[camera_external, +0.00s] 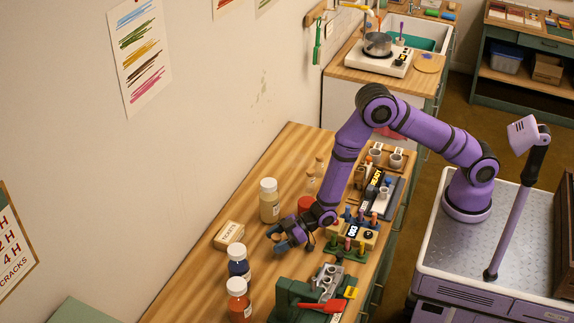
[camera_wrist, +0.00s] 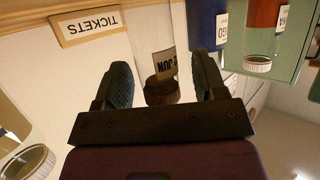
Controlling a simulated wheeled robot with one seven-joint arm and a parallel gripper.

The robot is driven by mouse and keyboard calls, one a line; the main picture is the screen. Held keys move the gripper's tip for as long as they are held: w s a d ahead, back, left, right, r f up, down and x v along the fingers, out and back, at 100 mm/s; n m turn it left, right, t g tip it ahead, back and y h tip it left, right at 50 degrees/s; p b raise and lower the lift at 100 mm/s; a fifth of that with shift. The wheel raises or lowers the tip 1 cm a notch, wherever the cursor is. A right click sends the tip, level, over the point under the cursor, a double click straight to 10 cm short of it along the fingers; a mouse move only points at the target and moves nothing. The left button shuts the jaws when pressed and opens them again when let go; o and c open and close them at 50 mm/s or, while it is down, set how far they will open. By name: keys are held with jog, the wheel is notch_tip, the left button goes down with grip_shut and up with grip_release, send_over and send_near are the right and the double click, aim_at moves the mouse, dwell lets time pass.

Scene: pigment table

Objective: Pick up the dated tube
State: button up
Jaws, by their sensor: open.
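The dated tube (camera_wrist: 158,38) shows in the wrist view as a clear tube with a dark brown cork and a pale label reading "JUN". It appears upside down there, between the two fingers. My gripper (camera_wrist: 164,78) is open, with one dark padded finger on each side of the tube and visible gaps between. I cannot tell how deep the tube sits between them. In the external view my gripper (camera_external: 281,240) is low over the wooden table, right of the tickets box; the tube cannot be made out there.
The tickets box (camera_external: 230,233), a blue jar (camera_external: 239,269) and an orange jar (camera_external: 238,305) stand left of and in front of my gripper. An ochre jar (camera_external: 269,207) stands behind. A green tool with a red handle (camera_external: 325,306) and a rack (camera_external: 350,247) crowd the right.

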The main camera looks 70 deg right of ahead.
jog(key=c, duration=1)
jog(key=shift+r, duration=0.15)
notch_tip(320, 180, up, 10)
jog(key=shift+f, duration=0.1)
